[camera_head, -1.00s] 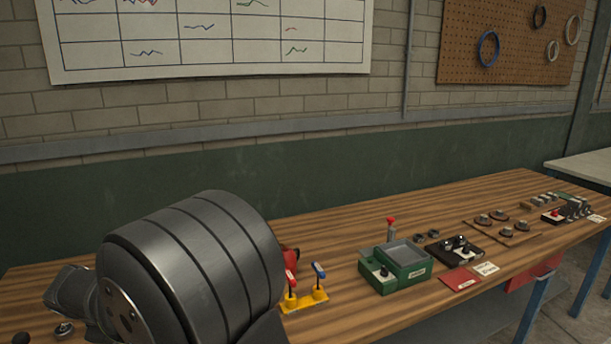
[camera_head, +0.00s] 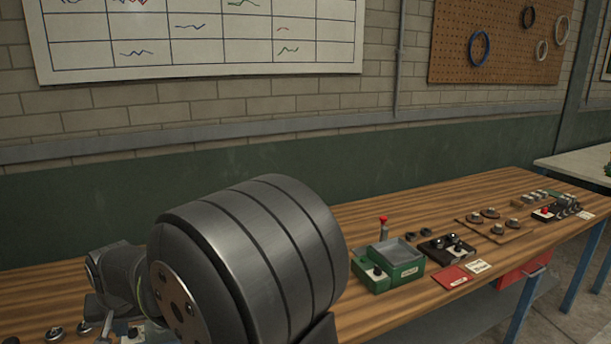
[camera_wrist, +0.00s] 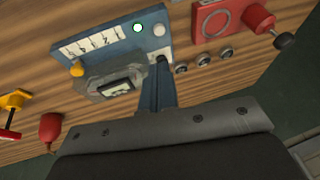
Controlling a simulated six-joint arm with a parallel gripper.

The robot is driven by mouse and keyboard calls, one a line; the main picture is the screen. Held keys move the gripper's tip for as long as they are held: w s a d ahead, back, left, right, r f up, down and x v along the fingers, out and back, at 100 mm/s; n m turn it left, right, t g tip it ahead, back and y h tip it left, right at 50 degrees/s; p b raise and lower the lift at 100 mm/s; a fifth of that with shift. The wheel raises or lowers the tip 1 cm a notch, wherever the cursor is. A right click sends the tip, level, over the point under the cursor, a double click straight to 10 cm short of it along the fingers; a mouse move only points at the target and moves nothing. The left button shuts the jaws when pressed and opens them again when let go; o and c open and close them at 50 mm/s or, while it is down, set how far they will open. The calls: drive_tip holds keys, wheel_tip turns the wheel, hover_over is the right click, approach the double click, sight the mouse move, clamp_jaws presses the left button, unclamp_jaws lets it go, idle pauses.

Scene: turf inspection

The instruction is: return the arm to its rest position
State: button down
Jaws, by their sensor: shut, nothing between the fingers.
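My arm fills the lower left and middle of the head view, its large grey ribbed joint (camera_head: 255,245) in front of the bench. A smaller link of mine shows to its left. In the wrist view my gripper (camera_wrist: 164,62) shows as narrow dark fingers, together and empty, beyond the grey bolted plate. They point toward a blue panel (camera_wrist: 105,45) with a white label strip, a lit green lamp and a grey display unit. I cannot tell whether they touch it. In the head view the fingertips are not clear.
The wooden bench (camera_head: 400,225) carries a green box (camera_head: 388,268), a black knob unit (camera_head: 447,247) and red card (camera_head: 452,277) to the right of my arm. The wrist view shows a red block (camera_wrist: 215,18) and a yellow-red lever (camera_wrist: 12,112). A brick wall stands behind.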

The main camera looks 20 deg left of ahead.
drive_tip(key=s+x, duration=0.1)
drive_tip(key=x, duration=0.5)
drive_tip(key=w+v, duration=0.1)
drive_tip(key=v, duration=0.8)
